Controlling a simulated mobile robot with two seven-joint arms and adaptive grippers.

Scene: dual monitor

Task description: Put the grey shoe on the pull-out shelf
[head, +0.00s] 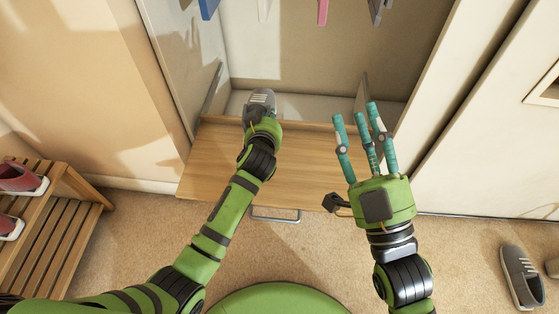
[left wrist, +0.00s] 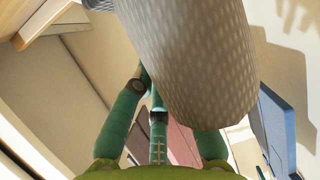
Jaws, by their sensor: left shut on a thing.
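A grey shoe (head: 260,97) with light laces is held in my left gripper (head: 263,118), near the back edge of the pull-out shelf (head: 225,165). The gripper is shut on it. In the left wrist view the shoe's grey textured surface (left wrist: 195,60) fills the upper middle, with the gripper's teal fingers (left wrist: 158,110) below it. I cannot tell whether the shoe touches the shelf. The shelf is a wooden board pulled out of the cupboard, with a metal handle at its front. My right gripper (head: 360,130) is open and empty over the shelf's right part.
Another grey shoe (head: 520,276) lies on the carpet at the right. A slatted wooden rack (head: 75,205) with red shoes (head: 20,178) stands at the left. Cupboard side walls flank the shelf. Coloured hanging items (head: 322,12) show at the top. Much of the shelf top is bare.

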